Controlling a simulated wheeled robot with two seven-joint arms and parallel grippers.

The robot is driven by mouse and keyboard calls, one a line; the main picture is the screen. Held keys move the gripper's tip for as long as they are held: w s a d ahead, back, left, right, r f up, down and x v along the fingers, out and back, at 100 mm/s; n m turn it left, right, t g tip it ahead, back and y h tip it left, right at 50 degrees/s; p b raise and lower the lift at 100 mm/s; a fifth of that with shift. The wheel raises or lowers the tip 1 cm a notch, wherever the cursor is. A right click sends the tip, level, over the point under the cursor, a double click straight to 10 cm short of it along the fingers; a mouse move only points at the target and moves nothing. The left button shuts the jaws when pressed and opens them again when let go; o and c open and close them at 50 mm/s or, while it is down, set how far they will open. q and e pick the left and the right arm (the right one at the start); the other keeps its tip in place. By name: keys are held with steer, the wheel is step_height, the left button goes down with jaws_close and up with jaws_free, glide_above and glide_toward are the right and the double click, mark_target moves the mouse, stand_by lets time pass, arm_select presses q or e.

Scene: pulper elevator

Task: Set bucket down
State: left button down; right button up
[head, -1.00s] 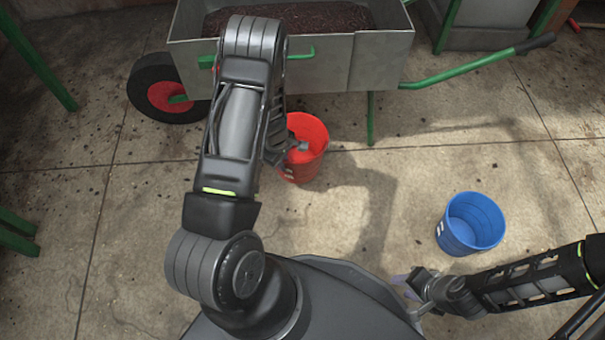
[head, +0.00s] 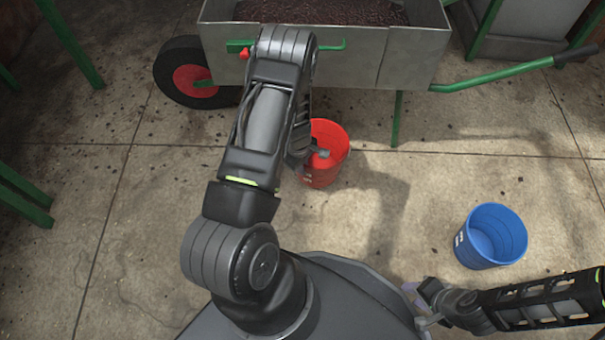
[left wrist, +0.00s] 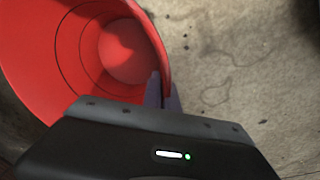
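A red bucket (head: 330,139) is near the middle of the head view, partly hidden by my left arm. My left gripper (head: 318,154) is at the bucket. In the left wrist view the red bucket (left wrist: 75,55) shows its inside, which looks empty. The left fingers (left wrist: 164,90) are close together on either side of its rim. I cannot tell whether the bucket's base touches the floor. My right gripper (head: 418,302) is low in the head view, apart from the buckets. Its finger opening is too small to judge.
A blue bucket (head: 492,236) stands on the concrete floor (head: 120,240) at the right, close to my right arm. A metal cart (head: 410,62) with dark contents, a wheel and green handles stands behind the red bucket. Green legs (head: 25,195) stand at the left. Floor between the buckets is clear.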

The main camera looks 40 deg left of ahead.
arm_select(q)
steer(key=shift+f+b, duration=0.9)
steer(key=shift+f, duration=1.05)
steer(key=c, duration=1.7)
jaws_free()
steer(key=r+p, duration=0.2)
steer(key=r, duration=0.2)
steer(key=s+r+p, duration=0.1)
steer(key=r, duration=0.3)
steer(key=r+p, duration=0.2)
steer(key=r, duration=0.2)
steer(key=shift+s+r+p, duration=0.1)
steer(key=shift+s+p, duration=0.05)
steer(key=shift+p, duration=0.15)
